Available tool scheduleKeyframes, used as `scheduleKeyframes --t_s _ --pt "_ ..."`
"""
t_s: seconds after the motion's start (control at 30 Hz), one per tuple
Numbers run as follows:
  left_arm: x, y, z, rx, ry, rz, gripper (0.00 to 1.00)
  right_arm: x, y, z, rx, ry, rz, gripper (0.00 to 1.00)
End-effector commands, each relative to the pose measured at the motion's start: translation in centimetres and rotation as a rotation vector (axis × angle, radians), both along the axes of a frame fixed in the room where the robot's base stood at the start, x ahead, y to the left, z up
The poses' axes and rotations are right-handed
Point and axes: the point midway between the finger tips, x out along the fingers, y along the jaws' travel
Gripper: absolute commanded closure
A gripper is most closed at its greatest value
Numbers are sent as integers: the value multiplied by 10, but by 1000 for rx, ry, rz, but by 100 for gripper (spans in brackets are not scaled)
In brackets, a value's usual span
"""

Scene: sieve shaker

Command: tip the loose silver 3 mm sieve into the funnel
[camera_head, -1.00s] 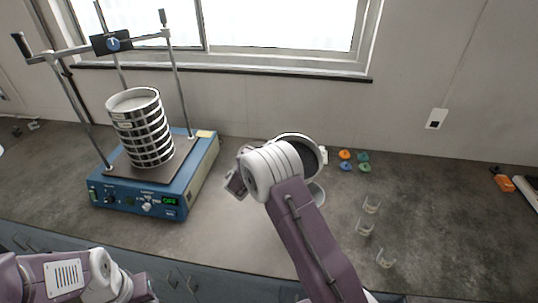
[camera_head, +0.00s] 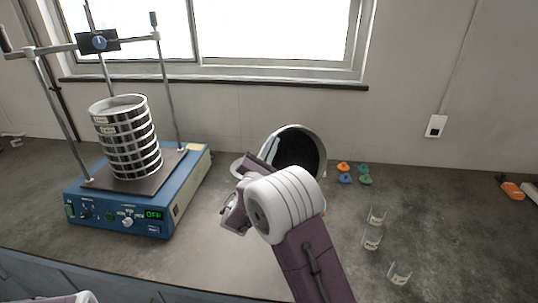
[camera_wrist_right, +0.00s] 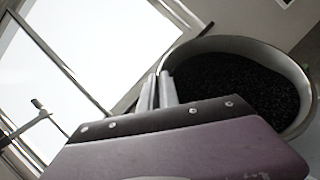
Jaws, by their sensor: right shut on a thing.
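The loose silver sieve (camera_head: 322,150) is tilted steeply in the head view, its open mouth facing me and dark inside. In the right wrist view the sieve (camera_wrist_right: 245,45) holds a bed of black grains (camera_wrist_right: 235,85). My right gripper (camera_wrist_right: 156,92) is shut on its rim. In the head view my right wrist covers the fingers and the sieve's lower part. I cannot make out the funnel; my right arm covers the area below the sieve. My left gripper is out of view; only a bit of that arm shows at the lower left edge.
A blue shaker (camera_head: 120,215) with a sieve stack (camera_head: 128,140) stands at the left under a metal frame. Small orange, blue and green pieces (camera_head: 355,173) lie right of the sieve. Several clear cups (camera_head: 372,238) stand nearer. The right of the bench is mostly clear.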

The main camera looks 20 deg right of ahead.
Motion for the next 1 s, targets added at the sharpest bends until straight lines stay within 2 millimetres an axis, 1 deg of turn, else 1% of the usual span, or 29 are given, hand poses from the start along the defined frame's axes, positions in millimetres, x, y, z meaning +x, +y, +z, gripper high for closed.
scheduleKeyframes --t_s 0.03,0.33,1.0 --pt "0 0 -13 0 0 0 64 -3 0 -6 -1 -20 1 100" --pt "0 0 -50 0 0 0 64 -19 1 -1 -4 -140 0 100" --pt "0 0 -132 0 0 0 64 -56 1 0 -9 -391 1 100"
